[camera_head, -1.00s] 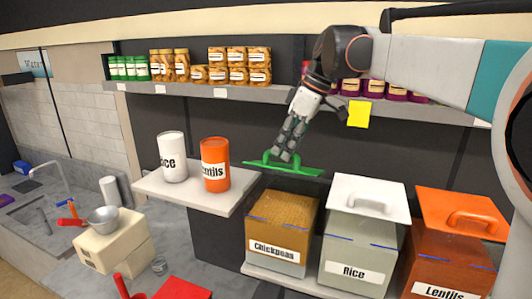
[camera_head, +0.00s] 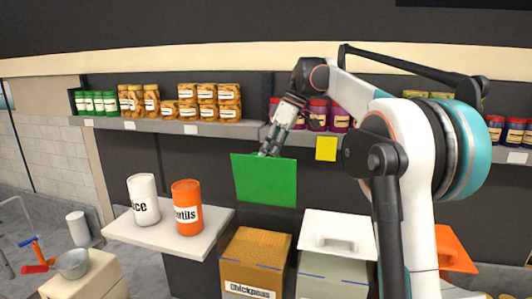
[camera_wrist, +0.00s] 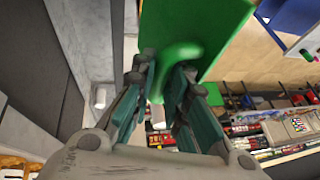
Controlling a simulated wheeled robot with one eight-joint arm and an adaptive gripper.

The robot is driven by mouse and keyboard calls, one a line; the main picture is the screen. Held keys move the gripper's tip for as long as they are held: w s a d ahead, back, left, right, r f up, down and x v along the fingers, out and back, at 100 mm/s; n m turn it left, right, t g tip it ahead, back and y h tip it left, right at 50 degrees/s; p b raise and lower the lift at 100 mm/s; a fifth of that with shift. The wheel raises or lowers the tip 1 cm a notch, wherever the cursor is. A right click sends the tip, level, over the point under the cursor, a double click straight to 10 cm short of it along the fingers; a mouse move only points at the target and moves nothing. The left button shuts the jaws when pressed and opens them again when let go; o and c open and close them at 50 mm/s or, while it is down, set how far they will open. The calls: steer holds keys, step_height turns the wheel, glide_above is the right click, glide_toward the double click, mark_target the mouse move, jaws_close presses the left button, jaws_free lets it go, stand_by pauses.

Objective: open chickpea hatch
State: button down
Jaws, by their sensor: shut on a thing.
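The green chickpea hatch (camera_head: 265,182) stands steeply tilted, its flat face towards the head camera, above the back of the chickpeas bin (camera_head: 250,274). The bin's brown top shows uncovered below it. My gripper (camera_head: 268,151) is at the hatch's upper edge and reaches behind it. In the wrist view my gripper (camera_wrist: 162,85) is shut on the raised green handle of the hatch (camera_wrist: 205,22). The hatch hides the fingertips in the head view. I cannot tell whether the hatch touches the bin.
The rice bin (camera_head: 334,273) with its white lid (camera_head: 335,232) stands directly right. An orange lid (camera_head: 453,250) shows beyond my arm. A side shelf (camera_head: 165,240) to the left holds a white rice can (camera_head: 144,200) and an orange lentils can (camera_head: 187,208). A jar shelf (camera_head: 240,130) runs behind.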

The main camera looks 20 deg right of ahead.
steer(key=shift+w+d+f+g+y+p, duration=0.1)
steer(key=shift+w+d+g+y+p, duration=0.1)
steer(key=shift+w+d+g+p, duration=0.25)
steer(key=shift+w+d+f+g+y+p, duration=0.1)
steer(key=shift+w+d+g+y+p, duration=0.15)
steer(key=shift+w, duration=0.35)
steer(key=shift+d, duration=0.1)
steer(key=c, duration=1.6)
jaws_free()
steer(key=shift+w, duration=0.15)
steer(key=shift+o, duration=0.2)
steer(key=shift+r, duration=0.1)
steer(key=v, duration=0.7)
